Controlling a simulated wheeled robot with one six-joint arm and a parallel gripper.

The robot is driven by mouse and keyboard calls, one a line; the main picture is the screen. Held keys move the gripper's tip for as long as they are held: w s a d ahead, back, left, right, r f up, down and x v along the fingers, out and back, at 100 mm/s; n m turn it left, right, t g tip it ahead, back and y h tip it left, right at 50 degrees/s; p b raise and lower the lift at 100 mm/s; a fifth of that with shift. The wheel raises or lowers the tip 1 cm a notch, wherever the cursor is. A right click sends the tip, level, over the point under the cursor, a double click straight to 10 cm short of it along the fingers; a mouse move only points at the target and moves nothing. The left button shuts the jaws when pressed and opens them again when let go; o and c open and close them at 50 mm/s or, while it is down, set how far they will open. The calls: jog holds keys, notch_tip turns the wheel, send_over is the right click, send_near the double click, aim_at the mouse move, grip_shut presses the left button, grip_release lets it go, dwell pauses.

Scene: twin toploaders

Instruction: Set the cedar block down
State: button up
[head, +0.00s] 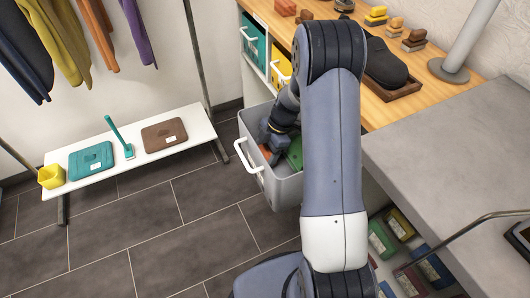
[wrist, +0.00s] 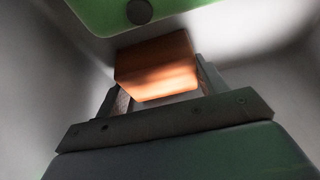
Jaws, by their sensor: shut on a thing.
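The cedar block (wrist: 155,66), an orange-brown block, sits between the two fingers of my gripper (wrist: 160,88) in the wrist view. The gripper is shut on it. In the head view my gripper (head: 272,146) is down inside a pulled-out light grey drawer (head: 287,194). A small orange-brown patch shows beside it there, partly hidden by my arm. A green thing (wrist: 90,14) with a dark round spot lies just beyond the block. Whether the block touches the drawer floor cannot be told.
The green thing also shows in the drawer (head: 295,153), partly behind my arm. A wooden counter (head: 440,92) with a dark shoe on a tray (head: 392,92) and small blocks stands above. A grey worktop (head: 450,140) is at right. A white bench (head: 190,138) stands at left over open floor.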

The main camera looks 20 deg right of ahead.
jog(key=shift+f, duration=0.1)
jog(key=o, duration=1.1)
jog(key=shift+c, duration=0.2)
jog(key=shift+r, duration=0.25)
jog(key=p+v, duration=0.1)
jog(key=v, duration=1.1)
